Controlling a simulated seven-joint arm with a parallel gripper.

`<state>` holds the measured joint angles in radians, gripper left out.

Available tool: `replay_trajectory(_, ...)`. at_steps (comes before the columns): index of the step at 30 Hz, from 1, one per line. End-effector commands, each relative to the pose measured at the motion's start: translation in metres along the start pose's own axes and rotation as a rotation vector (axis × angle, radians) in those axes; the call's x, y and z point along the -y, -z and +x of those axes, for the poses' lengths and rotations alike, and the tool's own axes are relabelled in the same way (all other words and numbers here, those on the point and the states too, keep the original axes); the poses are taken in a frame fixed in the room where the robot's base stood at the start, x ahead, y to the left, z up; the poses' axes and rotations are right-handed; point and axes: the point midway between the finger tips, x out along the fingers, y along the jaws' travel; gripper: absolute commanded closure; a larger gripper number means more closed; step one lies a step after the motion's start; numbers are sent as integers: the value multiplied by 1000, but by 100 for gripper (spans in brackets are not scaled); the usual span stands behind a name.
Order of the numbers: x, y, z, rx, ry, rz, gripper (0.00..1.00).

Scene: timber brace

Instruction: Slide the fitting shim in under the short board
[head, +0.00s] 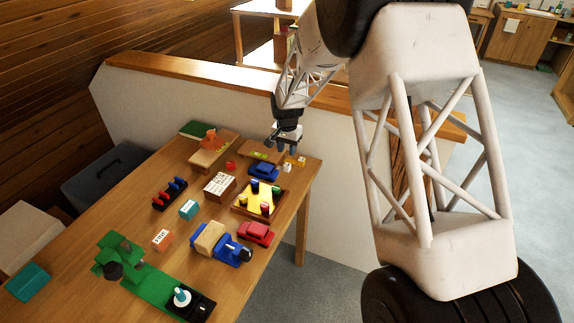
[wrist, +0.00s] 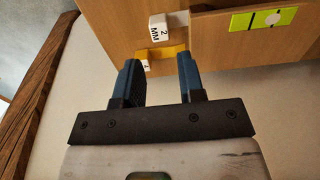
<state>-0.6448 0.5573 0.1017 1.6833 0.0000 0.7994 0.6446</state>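The short board (wrist: 235,48), with a yellow-green level on it, lies at the right in the wrist view; in the head view the board (head: 275,157) lies near the table's far end. A yellow shim (wrist: 174,52) with a white numbered face lies left of it in the wrist view. A white block marked "2 MM" (wrist: 160,31) sits just above it in that picture. In the head view two small blocks, one yellowish (head: 288,166) and one white (head: 301,161), lie near the board.
The level (wrist: 263,19) rests on the board. In the head view, a blue car (head: 264,170) and a tray with coloured pegs (head: 277,203) stand nearby. A low partition (head: 225,115) with a wooden cap runs behind the table (head: 130,210). The table edge is close to the blocks.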

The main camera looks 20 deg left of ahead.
Motion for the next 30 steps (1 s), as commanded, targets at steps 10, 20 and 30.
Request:
replay_trajectory(10, 0, 0, 6, 1, -1, 0, 64)
replay_trajectory(20, 0, 0, 38, 1, -1, 0, 64)
replay_trajectory(30, 0, 0, 71, 0, 0, 0, 64)
